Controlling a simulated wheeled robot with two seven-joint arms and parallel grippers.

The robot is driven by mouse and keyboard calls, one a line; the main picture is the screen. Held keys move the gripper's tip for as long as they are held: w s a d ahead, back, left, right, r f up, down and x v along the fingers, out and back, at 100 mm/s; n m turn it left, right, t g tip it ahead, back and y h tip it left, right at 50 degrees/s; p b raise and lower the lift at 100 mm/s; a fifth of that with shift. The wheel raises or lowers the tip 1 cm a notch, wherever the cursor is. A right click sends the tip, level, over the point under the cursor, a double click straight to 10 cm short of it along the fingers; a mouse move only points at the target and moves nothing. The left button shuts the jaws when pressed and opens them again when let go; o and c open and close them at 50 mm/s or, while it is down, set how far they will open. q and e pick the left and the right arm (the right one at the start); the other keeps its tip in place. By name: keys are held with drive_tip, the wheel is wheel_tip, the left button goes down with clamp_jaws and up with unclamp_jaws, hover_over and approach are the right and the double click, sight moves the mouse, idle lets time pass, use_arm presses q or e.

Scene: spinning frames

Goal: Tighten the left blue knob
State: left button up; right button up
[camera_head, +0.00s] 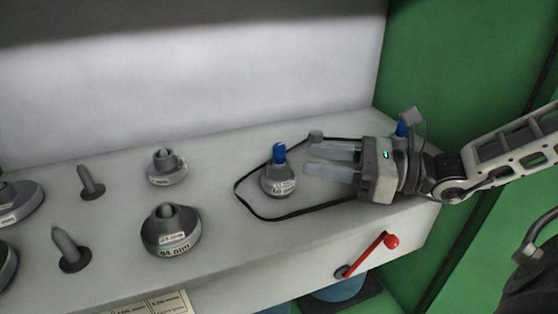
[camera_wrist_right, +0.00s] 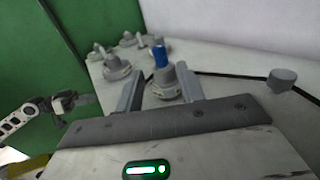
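The left blue knob (camera_head: 279,153) stands upright on a grey labelled base on the light bench top. In the right wrist view the blue knob (camera_wrist_right: 160,56) shows ahead of the fingers, roughly in line with the gap between them. My right gripper (camera_head: 310,159) is open and empty, just right of the knob, its fingers pointing left at it and apart from it. A second blue knob (camera_head: 402,129) shows partly behind my right gripper. My left gripper (camera_wrist_right: 72,102) shows small at the left of the right wrist view; its opening is unclear.
A black belt (camera_head: 238,190) loops around the knob's base. Grey spools (camera_head: 171,230) and pegs (camera_head: 70,250) stand to the left. A grey post (camera_wrist_right: 282,80) stands beside the right gripper. A red-handled crank (camera_head: 368,254) is on the bench front. A green wall (camera_head: 450,60) bounds the right.

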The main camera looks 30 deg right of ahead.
sight(279, 162)
drive_tip(key=b+x, duration=0.1)
drive_tip(key=x, duration=0.6)
drive_tip(key=shift+b, duration=0.3)
drive_tip(key=shift+w, duration=0.15)
use_arm(q)
drive_tip(key=shift+w+d+r+n+t+h, duration=0.15)
drive_tip(key=shift+d+r+n+t+h, duration=0.15)
drive_tip(key=shift+r+n+t+h, duration=0.15)
use_arm(e)
drive_tip(key=shift+a, duration=0.1)
clamp_jaws()
